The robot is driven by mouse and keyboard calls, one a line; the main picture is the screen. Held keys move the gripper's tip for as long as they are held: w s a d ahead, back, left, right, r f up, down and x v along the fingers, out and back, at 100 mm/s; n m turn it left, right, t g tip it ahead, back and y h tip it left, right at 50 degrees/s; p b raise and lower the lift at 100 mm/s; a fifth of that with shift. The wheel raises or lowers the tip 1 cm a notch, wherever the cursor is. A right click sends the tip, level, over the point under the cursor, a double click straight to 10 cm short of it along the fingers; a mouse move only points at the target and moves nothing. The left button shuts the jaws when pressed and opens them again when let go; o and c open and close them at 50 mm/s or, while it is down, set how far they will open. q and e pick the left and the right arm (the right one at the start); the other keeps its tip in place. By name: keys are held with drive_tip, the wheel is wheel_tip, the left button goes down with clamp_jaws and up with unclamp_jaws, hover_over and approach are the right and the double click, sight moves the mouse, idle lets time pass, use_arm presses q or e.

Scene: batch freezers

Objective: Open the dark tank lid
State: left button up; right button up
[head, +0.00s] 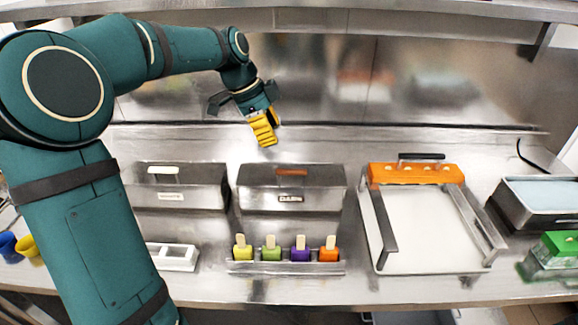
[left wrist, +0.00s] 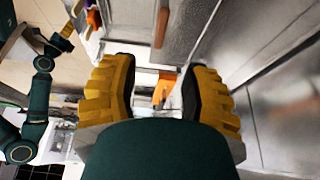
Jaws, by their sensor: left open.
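Two steel tanks with closed lids stand side by side on the counter. The middle tank (head: 290,200) has a lid with a reddish-brown handle (head: 292,172) and a small dark label, too small to read surely. The left tank (head: 175,196) has a white handle (head: 163,170). My left gripper (head: 264,132), with yellow fingers, is in the air above and behind the middle tank, apart from its handle. In the left wrist view its fingers (left wrist: 160,95) are spread and empty, and the brown handle (left wrist: 161,27) shows beyond them. My right gripper (left wrist: 68,32) appears small at upper left there.
A rack of coloured ice pops (head: 285,268) stands before the middle tank. A white-bottomed tray (head: 430,264) with an orange mould bar (head: 415,174) is to the right. A steel basin (head: 540,205) stands far right. A steel wall (head: 320,100) closes the back.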

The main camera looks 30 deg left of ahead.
sight(291, 170)
use_arm(q)
drive_tip(key=b+x, duration=0.1)
drive_tip(key=x, duration=1)
drive_tip(key=shift+w+f+b, duration=0.1)
drive_tip(key=shift+f+b, duration=0.2)
clamp_jaws()
